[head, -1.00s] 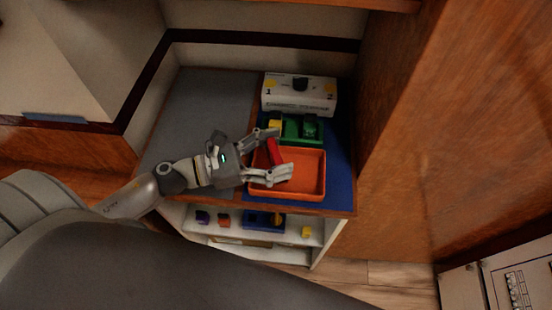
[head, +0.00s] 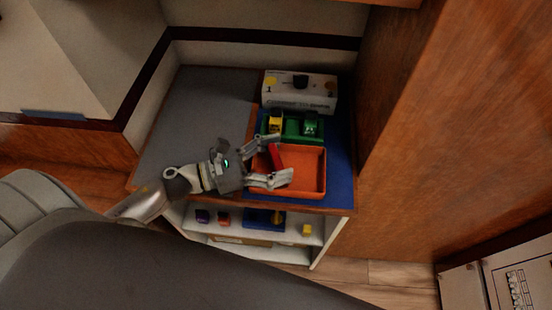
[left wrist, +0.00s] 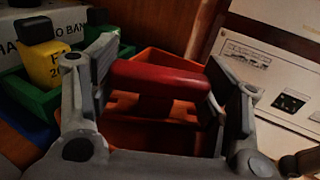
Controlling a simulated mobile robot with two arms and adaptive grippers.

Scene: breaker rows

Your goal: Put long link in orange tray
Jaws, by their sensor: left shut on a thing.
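The red long link (head: 277,158) is between the two fingers of my left gripper (head: 279,161), over the left part of the orange tray (head: 308,191). In the left wrist view the red link (left wrist: 160,78) spans from one finger to the other, with the orange tray (left wrist: 150,57) behind and below it. My left gripper (left wrist: 160,85) is shut on the link. I cannot tell whether the link touches the tray floor. My right gripper is not in view.
Behind the orange tray is a green tray (head: 291,138) with a yellow block (head: 275,122) and a green one. A white labelled box (head: 298,101) stands at the back. A wooden wall (head: 400,150) is close on the right. The grey surface left is clear.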

